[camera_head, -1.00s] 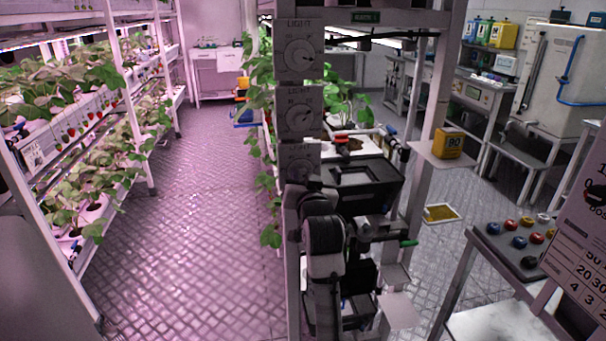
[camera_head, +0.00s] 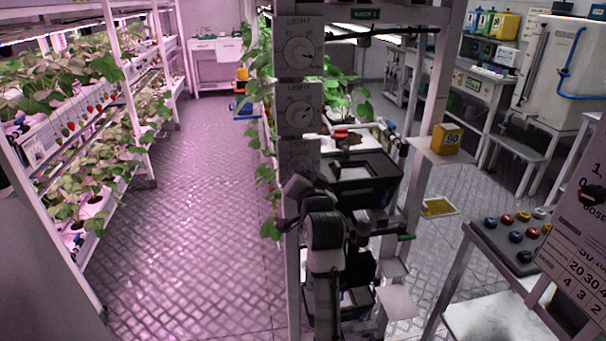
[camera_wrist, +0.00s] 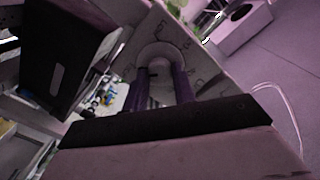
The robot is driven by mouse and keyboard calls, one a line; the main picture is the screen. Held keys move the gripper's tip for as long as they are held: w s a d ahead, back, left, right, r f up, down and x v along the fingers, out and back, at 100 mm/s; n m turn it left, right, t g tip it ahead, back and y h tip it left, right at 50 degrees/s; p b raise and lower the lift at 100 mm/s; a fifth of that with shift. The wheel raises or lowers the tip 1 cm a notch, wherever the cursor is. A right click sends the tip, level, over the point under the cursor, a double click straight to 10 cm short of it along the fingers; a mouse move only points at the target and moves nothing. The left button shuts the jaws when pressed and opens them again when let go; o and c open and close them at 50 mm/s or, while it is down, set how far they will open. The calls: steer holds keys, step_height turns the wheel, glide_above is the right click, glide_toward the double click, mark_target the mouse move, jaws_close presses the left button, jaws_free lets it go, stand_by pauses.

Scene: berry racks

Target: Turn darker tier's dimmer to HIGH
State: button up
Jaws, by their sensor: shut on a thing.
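Three white LIGHT dimmer panels run down the rack post in the head view: the top dimmer (camera_head: 299,48), the middle dimmer (camera_head: 299,108) and the lowest dimmer (camera_head: 301,154). My wrist stands in front of the lowest one and covers part of it. In the wrist view my gripper (camera_wrist: 161,74) has its two dark fingers on either side of the round pale knob (camera_wrist: 158,52) and is shut on it. The tilted panel (camera_wrist: 203,68) shows around the knob. The knob's pointer and most of the scale lettering cannot be read.
A black bin (camera_head: 362,180) sits on the rack just right of my arm; a dark box (camera_wrist: 62,52) is close to the left in the wrist view. Plants (camera_head: 268,100) overhang the post's left side. The aisle floor (camera_head: 195,190) is clear. A button console (camera_head: 500,240) stands right.

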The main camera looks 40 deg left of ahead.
steer(key=o, duration=1)
steer(key=b+v, duration=0.3)
steer(key=v, duration=1.1)
steer(key=shift+b, duration=0.3)
